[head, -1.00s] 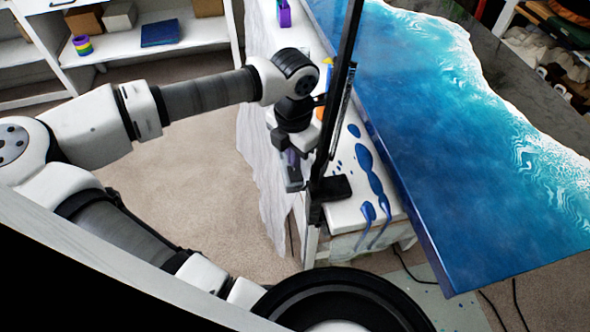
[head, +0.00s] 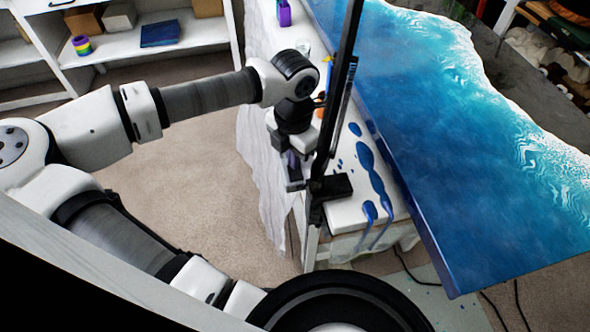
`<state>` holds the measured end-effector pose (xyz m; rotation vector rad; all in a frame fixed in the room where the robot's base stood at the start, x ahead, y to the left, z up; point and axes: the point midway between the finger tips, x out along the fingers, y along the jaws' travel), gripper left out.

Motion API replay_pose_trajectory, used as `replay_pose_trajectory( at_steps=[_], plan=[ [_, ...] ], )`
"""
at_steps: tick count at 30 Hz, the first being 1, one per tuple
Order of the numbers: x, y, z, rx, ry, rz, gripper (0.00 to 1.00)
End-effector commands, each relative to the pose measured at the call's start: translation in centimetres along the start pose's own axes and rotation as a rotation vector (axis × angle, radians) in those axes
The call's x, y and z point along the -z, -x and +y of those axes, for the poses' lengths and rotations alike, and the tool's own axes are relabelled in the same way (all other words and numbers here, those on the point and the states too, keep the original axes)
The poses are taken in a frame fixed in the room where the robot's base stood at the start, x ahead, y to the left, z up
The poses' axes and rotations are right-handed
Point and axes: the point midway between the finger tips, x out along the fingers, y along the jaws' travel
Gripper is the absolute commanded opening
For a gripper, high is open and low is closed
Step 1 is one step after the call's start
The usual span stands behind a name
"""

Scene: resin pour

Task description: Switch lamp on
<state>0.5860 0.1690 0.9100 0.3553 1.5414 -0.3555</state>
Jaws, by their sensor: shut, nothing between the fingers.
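A tall black post (head: 340,110) stands at the near end of the white table, with a black block (head: 336,187) low on it. It may be the lamp's stand. No lamp head or lit bulb shows, and I cannot make out a switch. My gripper (head: 294,184) points down just left of the post, by the table's draped edge. Its fingers are shut and empty. The post and my wrist hide part of the table behind them, and I cannot tell whether the fingers touch anything.
The white table (head: 347,217) has blue resin spills. A large blue and white resin slab (head: 450,160) fills the right side. A purple container (head: 284,13) stands at the back. A white shelf (head: 190,42) is at upper left. Open carpet (head: 185,190) lies left of the table.

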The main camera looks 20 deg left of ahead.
Motion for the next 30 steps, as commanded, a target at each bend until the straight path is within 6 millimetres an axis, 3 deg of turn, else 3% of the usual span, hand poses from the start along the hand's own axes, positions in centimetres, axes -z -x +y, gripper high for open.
replay_pose_trajectory(
  at_steps=[20, 30],
  plan=[
    [0.0, -0.8, 0.0, 0.001, 0.000, 0.001, 0.00],
    [0.0, 1.4, 0.0, -0.001, 0.001, 0.001, 0.00]
  ],
)
